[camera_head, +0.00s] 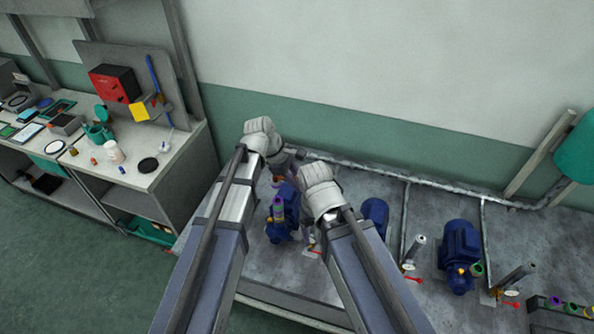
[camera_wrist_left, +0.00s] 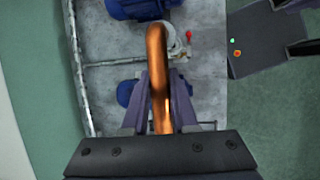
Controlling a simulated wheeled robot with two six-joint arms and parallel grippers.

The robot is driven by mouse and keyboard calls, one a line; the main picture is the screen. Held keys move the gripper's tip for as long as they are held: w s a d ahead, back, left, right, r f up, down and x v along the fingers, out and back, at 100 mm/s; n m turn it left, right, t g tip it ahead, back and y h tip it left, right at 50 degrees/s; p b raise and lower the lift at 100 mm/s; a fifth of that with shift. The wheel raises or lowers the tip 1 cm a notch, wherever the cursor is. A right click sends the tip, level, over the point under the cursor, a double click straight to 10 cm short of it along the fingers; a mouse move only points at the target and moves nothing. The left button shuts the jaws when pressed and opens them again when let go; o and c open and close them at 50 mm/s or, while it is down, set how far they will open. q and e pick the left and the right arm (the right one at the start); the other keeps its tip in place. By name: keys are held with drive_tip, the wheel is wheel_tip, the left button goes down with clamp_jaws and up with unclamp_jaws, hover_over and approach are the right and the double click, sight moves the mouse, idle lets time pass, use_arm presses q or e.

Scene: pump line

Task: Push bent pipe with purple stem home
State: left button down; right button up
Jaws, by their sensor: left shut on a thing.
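A copper bent pipe (camera_wrist_left: 157,62) stands out between the fingers of my left gripper (camera_wrist_left: 160,92) in the left wrist view. The gripper is shut on it. The pipe's far end curves over toward a pale round fitting near a blue pump; whether it is seated there is hidden. In the head view, my left gripper is mostly hidden behind its own wrist, above the leftmost blue pump (camera_head: 283,228). A purple and green piece (camera_head: 277,209) shows on that pump. My right arm reaches in beside the left one; its fingers are hidden by its hand.
More blue pumps (camera_head: 461,256) stand to the right on the grey bench, with grey pipes (camera_head: 405,222) and small red-handled valves between them. A cluttered worktable (camera_head: 185,150) is at left. A wall closes off the back.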

use_arm(q)
drive_tip(key=shift+s, duration=0.4)
drive_tip(key=shift+w+f+b, duration=0.25)
drive_tip(key=shift+f+b, duration=0.5)
drive_tip(key=shift+b, duration=0.1)
wheel_tip(320, 180, down, 5)
drive_tip(key=b, duration=0.5)
drive_tip(key=shift+s+r, duration=0.1)
use_arm(e)
wheel_tip(320, 180, down, 6)
drive_tip(key=shift+s+f, duration=0.15)
drive_tip(key=shift+s, duration=0.05)
use_arm(q)
drive_tip(key=shift+f+b, duration=0.6)
drive_tip(key=shift+f, duration=0.1)
use_arm(e)
drive_tip(key=shift+f, duration=0.7)
idle(0.4)
use_arm(q)
drive_tip(key=c, duration=0.6)
unclamp_jaws()
drive_tip(key=shift+r, duration=0.15)
use_arm(e)
drive_tip(key=shift+r, duration=0.15)
use_arm(q)
drive_tip(key=shift+p+v, duration=2.8)
drive_tip(key=shift+v, duration=0.15)
use_arm(e)
drive_tip(key=shift+r, duration=2.65)
